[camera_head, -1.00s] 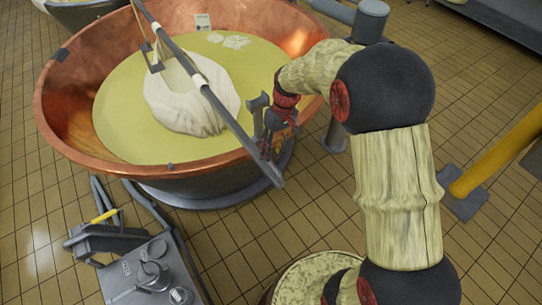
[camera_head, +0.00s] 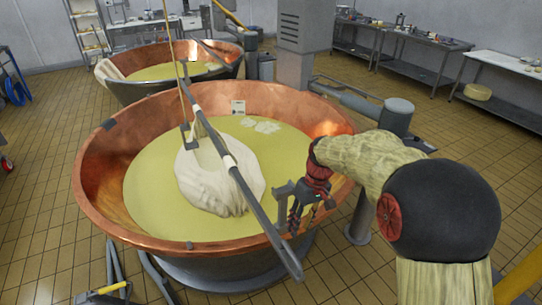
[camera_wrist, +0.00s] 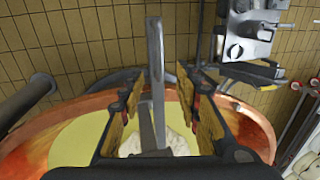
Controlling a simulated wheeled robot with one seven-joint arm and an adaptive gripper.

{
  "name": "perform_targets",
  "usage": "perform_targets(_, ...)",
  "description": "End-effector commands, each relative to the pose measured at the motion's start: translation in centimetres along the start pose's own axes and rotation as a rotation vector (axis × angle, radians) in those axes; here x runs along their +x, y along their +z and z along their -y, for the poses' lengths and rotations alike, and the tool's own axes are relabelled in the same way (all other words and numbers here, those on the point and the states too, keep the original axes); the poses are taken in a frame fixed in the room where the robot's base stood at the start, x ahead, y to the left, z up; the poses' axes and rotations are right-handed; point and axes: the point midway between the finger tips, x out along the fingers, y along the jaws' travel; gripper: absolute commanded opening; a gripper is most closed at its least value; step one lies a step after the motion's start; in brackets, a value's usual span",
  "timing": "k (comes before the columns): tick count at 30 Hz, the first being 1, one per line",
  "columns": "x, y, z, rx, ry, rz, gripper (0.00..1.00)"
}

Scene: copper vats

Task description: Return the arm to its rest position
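My arm reaches from the right over the rim of the near copper vat (camera_head: 95,190). My gripper (camera_head: 302,220) hangs at the vat's right front edge, close beside a long grey bar (camera_head: 240,180) that slants across the vat. In the wrist view, my gripper (camera_wrist: 160,108) has its two fingers wide apart. The grey bar (camera_wrist: 155,60) shows in the gap between them; I cannot tell its depth. Neither finger visibly touches it. A white cloth bundle (camera_head: 215,185) hangs in the yellow liquid (camera_head: 150,200).
A second copper vat (camera_head: 130,88) stands behind. A grey post (camera_head: 385,150) rises right of the near vat. Metal tables (camera_head: 430,65) line the back right wall. A grey control unit (camera_wrist: 245,30) shows in the wrist view. Tiled floor (camera_head: 450,125) is open at right.

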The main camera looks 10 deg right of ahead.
Motion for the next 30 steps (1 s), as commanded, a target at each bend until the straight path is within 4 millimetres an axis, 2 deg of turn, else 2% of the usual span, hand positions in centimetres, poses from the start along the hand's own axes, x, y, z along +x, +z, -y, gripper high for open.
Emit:
perform_targets(6, 0.1, -0.2, -0.2, 0.064, 0.009, -0.008, 0.33)
perform_targets(9, 1.7, 2.0, -0.3, 0.143, 0.019, 0.026, 0.33)
perform_targets(11, 1.5, 3.2, -0.1, 0.179, 0.033, 0.027, 0.33)
perform_targets(16, -0.7, 7.0, 1.3, 0.256, 0.083, -0.006, 0.33)
perform_targets(20, -3.4, 10.5, 3.0, 0.297, 0.13, -0.071, 0.33)
perform_targets(24, -6.2, 14.6, 5.2, 0.319, 0.178, -0.169, 0.33)
perform_targets(30, -8.9, 19.9, 7.8, 0.297, 0.23, -0.324, 0.33)
